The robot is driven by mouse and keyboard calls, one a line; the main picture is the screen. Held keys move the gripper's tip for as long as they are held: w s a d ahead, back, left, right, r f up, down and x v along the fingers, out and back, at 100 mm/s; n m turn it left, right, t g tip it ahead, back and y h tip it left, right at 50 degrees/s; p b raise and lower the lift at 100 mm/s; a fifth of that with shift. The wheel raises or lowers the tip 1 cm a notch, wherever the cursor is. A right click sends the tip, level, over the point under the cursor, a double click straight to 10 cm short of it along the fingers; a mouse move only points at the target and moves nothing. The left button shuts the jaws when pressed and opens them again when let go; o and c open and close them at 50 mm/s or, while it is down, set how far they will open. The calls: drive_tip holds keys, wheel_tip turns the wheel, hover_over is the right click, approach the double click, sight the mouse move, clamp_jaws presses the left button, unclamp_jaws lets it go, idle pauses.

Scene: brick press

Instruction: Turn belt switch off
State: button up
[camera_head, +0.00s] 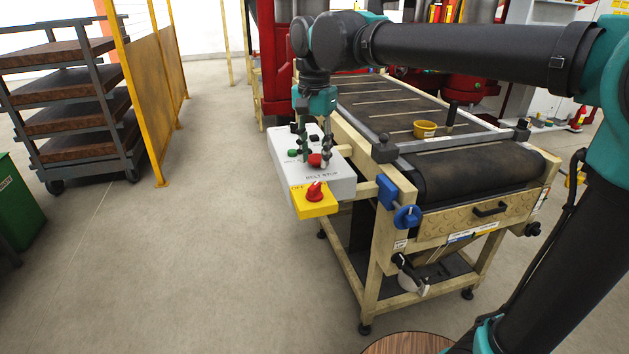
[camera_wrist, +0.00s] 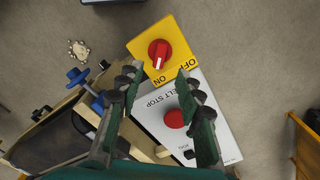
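The belt switch is a red rotary knob (camera_head: 315,191) on a yellow plate (camera_head: 327,208) at the near end of a grey control box (camera_head: 335,184). My gripper (camera_head: 316,160) points down over the box, behind the knob in the head view. In the wrist view its two fingers (camera_wrist: 157,76) are apart with nothing between them, and the knob lies just beyond the tips.
A red belt stop button (camera_wrist: 174,118) shows between the fingers in the wrist view. A green button (camera_head: 292,153) is on the same box. The conveyor (camera_head: 480,175) stands right of the box, with a blue handwheel (camera_head: 407,217).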

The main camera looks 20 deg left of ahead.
sight(314, 185)
wheel_tip(314, 185, down, 8)
drive_tip(key=shift+r, duration=0.15)
idle(0.3)
clamp_jaws()
